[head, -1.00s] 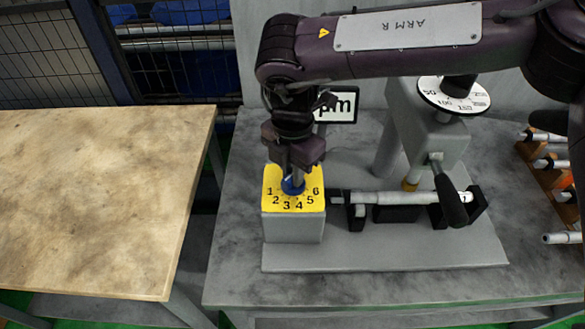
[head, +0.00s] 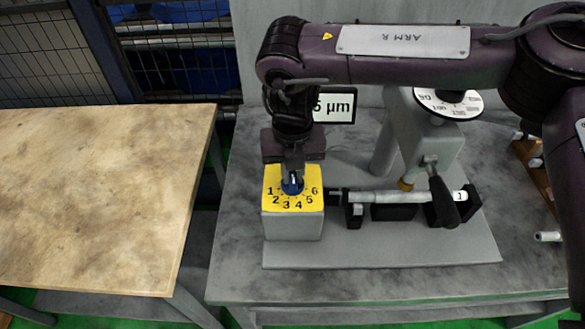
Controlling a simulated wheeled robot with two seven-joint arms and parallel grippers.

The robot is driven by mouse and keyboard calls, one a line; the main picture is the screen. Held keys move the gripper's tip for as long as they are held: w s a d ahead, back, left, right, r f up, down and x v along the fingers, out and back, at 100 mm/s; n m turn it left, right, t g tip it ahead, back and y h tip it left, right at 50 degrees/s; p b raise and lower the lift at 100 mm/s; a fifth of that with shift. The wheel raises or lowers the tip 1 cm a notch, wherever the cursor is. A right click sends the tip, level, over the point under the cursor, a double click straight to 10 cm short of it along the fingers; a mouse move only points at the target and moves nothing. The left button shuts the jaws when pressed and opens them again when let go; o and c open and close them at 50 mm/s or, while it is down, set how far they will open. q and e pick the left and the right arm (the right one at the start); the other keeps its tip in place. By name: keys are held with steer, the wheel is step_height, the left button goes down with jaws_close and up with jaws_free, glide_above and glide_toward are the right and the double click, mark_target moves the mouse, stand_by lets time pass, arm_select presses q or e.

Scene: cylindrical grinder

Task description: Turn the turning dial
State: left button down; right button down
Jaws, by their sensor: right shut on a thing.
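The turning dial (head: 292,186) is a blue knob on the yellow top of a grey box, ringed by the numbers 1 to 6. A white mark shows on the knob. My right gripper (head: 292,177) points straight down from above and is shut on the dial. The gripper's body and wrist hide the back of the yellow face. My left gripper is not in the head view.
A grinder (head: 430,130) with a white round scale and black lever (head: 441,195) stands right of the dial box. A shaft (head: 400,197) lies in black holders. A rack (head: 530,160) is at the far right. An empty tan table (head: 90,190) is at left.

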mark_target(293, 174)
steer(key=shift+n, duration=0.7)
steer(key=shift+w+r, duration=0.1)
steer(key=c, duration=1.4)
jaws_free()
step_height(293, 174, up, 8)
steer(key=shift+f+b, duration=0.15)
steer(key=shift+b, duration=0.2)
